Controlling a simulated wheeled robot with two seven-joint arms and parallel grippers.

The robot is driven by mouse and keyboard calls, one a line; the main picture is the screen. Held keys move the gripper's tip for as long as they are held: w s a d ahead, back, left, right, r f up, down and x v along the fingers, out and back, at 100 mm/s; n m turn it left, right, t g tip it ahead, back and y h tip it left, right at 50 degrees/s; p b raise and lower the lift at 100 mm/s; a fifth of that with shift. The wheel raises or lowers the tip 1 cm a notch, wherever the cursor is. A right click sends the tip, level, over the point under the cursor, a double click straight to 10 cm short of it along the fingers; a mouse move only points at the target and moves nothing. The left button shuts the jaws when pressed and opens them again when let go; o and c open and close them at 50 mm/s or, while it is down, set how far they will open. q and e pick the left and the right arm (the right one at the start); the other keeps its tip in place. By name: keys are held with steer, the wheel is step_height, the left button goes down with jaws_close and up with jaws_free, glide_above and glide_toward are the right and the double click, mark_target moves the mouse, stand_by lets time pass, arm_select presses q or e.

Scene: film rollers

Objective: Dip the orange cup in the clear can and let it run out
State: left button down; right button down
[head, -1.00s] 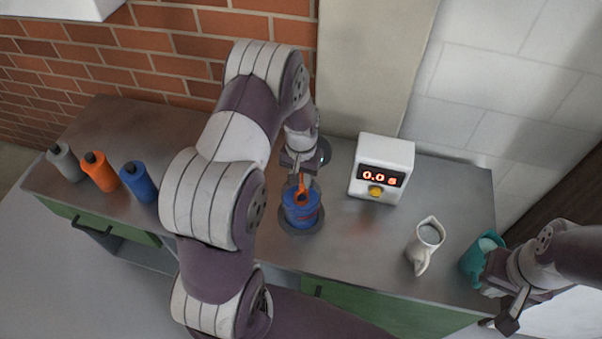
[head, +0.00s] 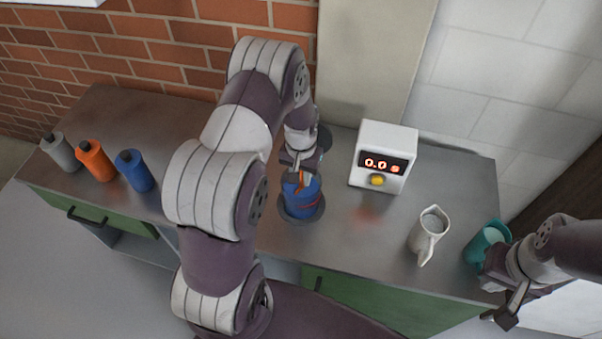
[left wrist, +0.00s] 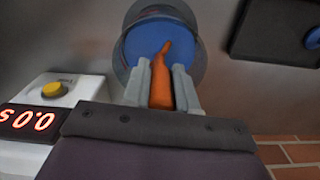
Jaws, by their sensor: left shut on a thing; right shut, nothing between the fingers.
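The clear can (head: 299,207) holds blue liquid and stands upright on a round dark base on the counter. It also shows in the left wrist view (left wrist: 198,66), with the blue surface inside its rim. My left gripper (head: 300,171) is right above the can, shut on the orange cup (head: 301,182) by its stem. In the left wrist view the cup's orange stem (left wrist: 160,90) runs from between my fingers into the can. My right gripper (head: 487,283) is shut and empty by the teal jug.
A white timer (head: 384,146) reading 0.0 s stands right of the can. A white jug (head: 428,236) and a teal jug (head: 487,241) stand near the right end. Grey, orange (head: 96,160) and blue bottles stand at the left. The counter between bottles and can is partly behind my arm.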

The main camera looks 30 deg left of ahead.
arm_select(q)
steer(key=shift+r, duration=0.1)
step_height(320, 180, up, 9)
steer(key=p, duration=0.7)
steer(key=shift+s, duration=0.1)
stand_by(6.7)
